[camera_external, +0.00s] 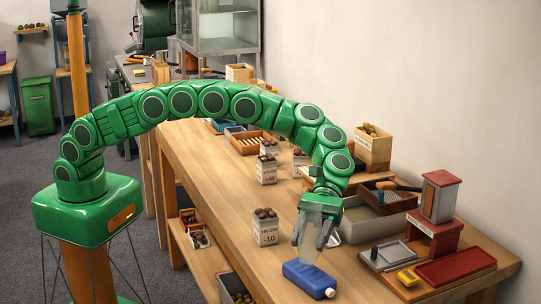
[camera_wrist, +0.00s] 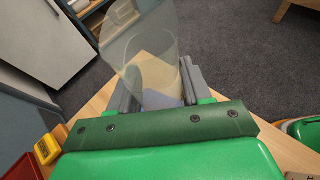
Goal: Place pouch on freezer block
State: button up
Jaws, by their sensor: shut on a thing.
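A clear, see-through pouch (camera_external: 307,243) hangs from my gripper (camera_external: 323,232) near the front of the wooden workbench. My gripper points down and is shut on the pouch. The blue freezer block (camera_external: 305,279), with a white cap at its right end, lies on the bench just below. The pouch's lower end is close above the block; I cannot tell whether they touch. In the wrist view the curved clear pouch (camera_wrist: 140,50) stands between my grey fingers (camera_wrist: 156,88). A patch of the blue block (camera_wrist: 158,101) shows through the pouch; the rest is hidden.
A paper bag of chestnuts (camera_external: 265,230) stands left of the pouch, with more bags behind. On the right are a board with a red tray (camera_external: 456,267), a yellow piece (camera_external: 408,277) and a red-and-grey stand (camera_external: 439,198). Bare bench (camera_external: 215,165) lies to the left.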

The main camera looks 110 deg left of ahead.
aim_at(313, 248)
jog(key=shift+w+f, duration=0.2)
jog(key=shift+f, duration=1.55)
jog(key=o, duration=1)
jog(key=shift+f, duration=0.15)
jog(key=shift+o, duration=0.2)
jog(key=shift+r, duration=0.2)
jog(key=shift+a+r, duration=0.1)
jog(key=shift+a, duration=0.2)
jog(key=v, duration=1.1)
jog(key=shift+a, duration=0.15)
